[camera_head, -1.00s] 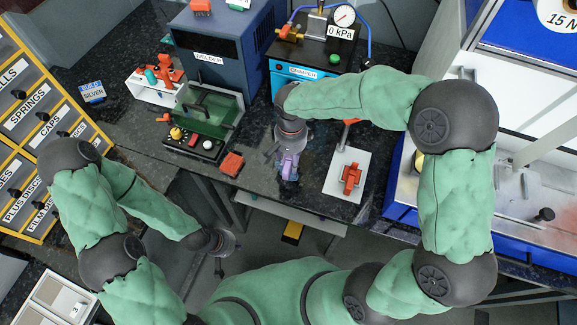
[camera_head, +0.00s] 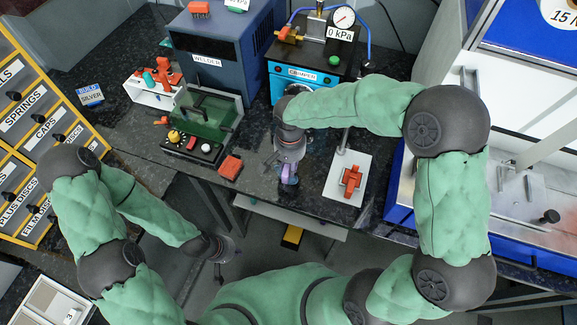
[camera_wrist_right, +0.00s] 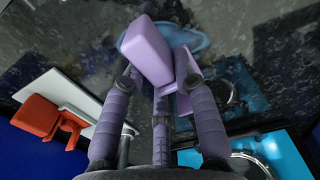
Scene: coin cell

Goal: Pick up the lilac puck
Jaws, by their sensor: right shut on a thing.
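The lilac puck (camera_wrist_right: 147,50) shows in the right wrist view as a pale purple block with a flat lower part between the fingers. In the head view the lilac puck (camera_head: 288,172) is small, at the front of the dark counter. My right gripper (camera_wrist_right: 155,85) is shut on it; the gripper also shows in the head view (camera_head: 288,163), pointing down over the puck. Whether the puck still touches the counter I cannot tell. My left gripper (camera_head: 219,272) hangs low at the left, away from the counter, too small to read its fingers.
A white plate with a red clamp (camera_head: 351,180) stands right of my right gripper; a red block (camera_head: 230,167) lies to the left. Behind are the crimper (camera_head: 305,75), the welder (camera_head: 215,50) and a green-topped box (camera_head: 203,125). A pale blue patch (camera_wrist_right: 185,35) lies beneath the puck.

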